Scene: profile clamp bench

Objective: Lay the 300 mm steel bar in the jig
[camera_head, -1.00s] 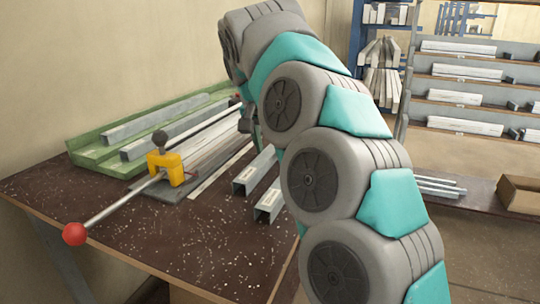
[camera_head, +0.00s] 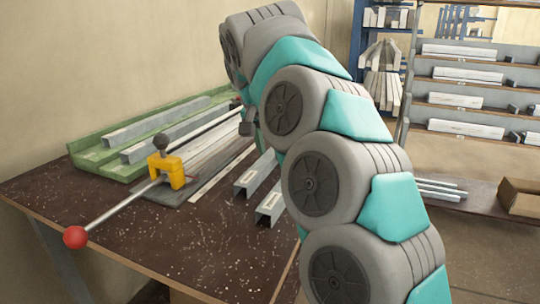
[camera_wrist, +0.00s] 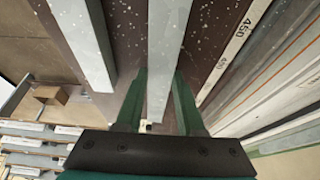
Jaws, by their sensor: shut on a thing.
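My gripper (camera_wrist: 158,105) is shut on a pale steel bar (camera_wrist: 172,35), with one green finger on each side of it. In the head view my own arm hides the gripper. A second bar (camera_wrist: 82,45) lies apart, left of the held one. Two hollow bars (camera_head: 250,182) show their near ends beside my arm in the head view. I cannot read their labels. The jig, with a yellow clamp (camera_head: 166,170), a dark knob and a long lever ending in a red ball (camera_head: 75,237), lies left of a pale scale strip (camera_head: 217,177).
A green tray (camera_head: 88,157) with long bars stands along the wall behind the jig. The front of the speckled bench (camera_head: 190,245) is clear. A rack with labelled bars (camera_head: 465,101) and an open cardboard box (camera_head: 518,197) are at the right.

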